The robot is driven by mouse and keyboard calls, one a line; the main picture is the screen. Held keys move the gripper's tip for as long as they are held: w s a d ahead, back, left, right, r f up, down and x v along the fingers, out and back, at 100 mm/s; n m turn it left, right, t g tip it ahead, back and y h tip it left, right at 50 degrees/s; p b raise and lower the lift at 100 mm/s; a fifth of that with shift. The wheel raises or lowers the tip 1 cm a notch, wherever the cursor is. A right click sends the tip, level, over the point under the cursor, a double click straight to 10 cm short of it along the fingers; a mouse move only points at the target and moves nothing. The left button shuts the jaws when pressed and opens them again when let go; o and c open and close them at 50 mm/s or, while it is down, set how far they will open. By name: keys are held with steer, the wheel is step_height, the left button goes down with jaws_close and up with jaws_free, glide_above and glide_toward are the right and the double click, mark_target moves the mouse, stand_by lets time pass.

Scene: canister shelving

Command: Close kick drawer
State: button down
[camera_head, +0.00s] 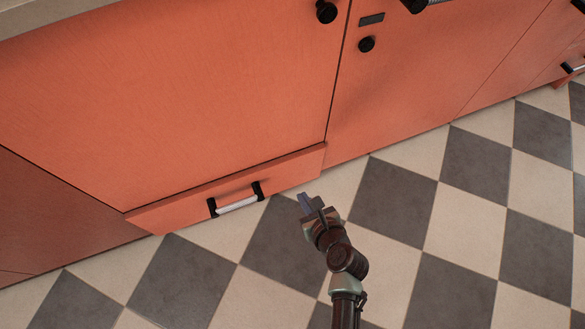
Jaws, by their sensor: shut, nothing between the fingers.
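The kick drawer (170,214) is a low orange drawer at the foot of the cabinet. Its front sticks out from the cabinet face, so it stands partly open. A handle (236,202) with black ends and a pale bar is on its front, left of my gripper. My gripper (304,200) is shut and empty, just in front of the drawer's right end and right of the handle. A small gap of floor seems to lie between the fingertips and the drawer front, but I cannot tell the exact distance.
Orange cabinet doors (190,90) with black knobs (367,44) rise above the drawer. Another low drawer handle (572,68) shows at the far right. The checkered tile floor (440,220) is clear around my arm. A pale countertop edge (40,15) is at the upper left.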

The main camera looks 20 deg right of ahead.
steer(key=s+f+t+b, duration=0.1)
steer(key=f+b, duration=0.1)
steer(key=b, duration=0.6)
glide_toward(283, 164)
step_height(283, 164, down, 4)
steer(key=shift+t, duration=0.4)
steer(key=w, duration=0.2)
steer(key=w+b, duration=0.1)
steer(key=w, duration=0.1)
steer(key=shift+a+f, duration=0.1)
steer(key=shift+a, duration=0.1)
steer(key=shift+w+b, duration=0.35)
steer(key=shift+w, duration=0.2)
steer(key=shift+w+r+p, duration=0.15)
steer(key=shift+w+p, duration=0.05)
steer(key=shift+w, duration=0.5)
steer(key=shift+w+r+p, duration=0.15)
steer(key=shift+w+p, duration=0.05)
steer(key=shift+w, duration=0.5)
steer(key=shift+a, duration=0.1)
